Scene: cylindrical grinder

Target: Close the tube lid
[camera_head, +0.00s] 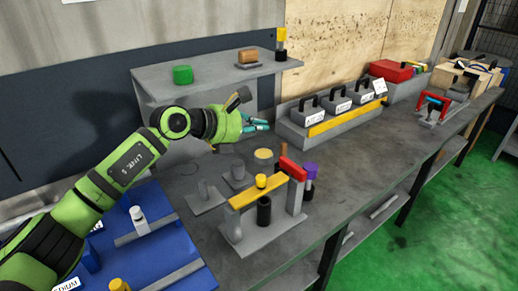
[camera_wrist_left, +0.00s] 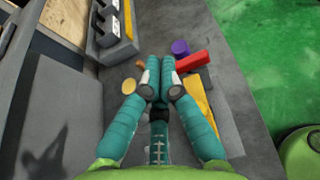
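My left gripper (camera_head: 264,124) reaches in from the left above the bench, and its teal fingers lie close together with nothing seen between them. In the left wrist view the fingertips (camera_wrist_left: 160,65) nearly touch. Below it in the head view stands a short grey tube (camera_head: 238,175), with a round tan disc (camera_head: 263,154) just behind and right of it. The disc also shows left of the fingers in the left wrist view (camera_wrist_left: 127,86). I cannot tell whether this disc is the tube's lid or how it is attached. My right gripper is in neither view.
A grey stand with a yellow bar (camera_head: 256,191), a red block (camera_head: 293,168) and a purple-capped cylinder (camera_head: 311,171) are near the front. A shelf (camera_head: 215,75) holds a green cylinder (camera_head: 182,74). A grey rack with black-handled blocks (camera_head: 309,110) stands right. A blue tray (camera_head: 178,272) lies front left.

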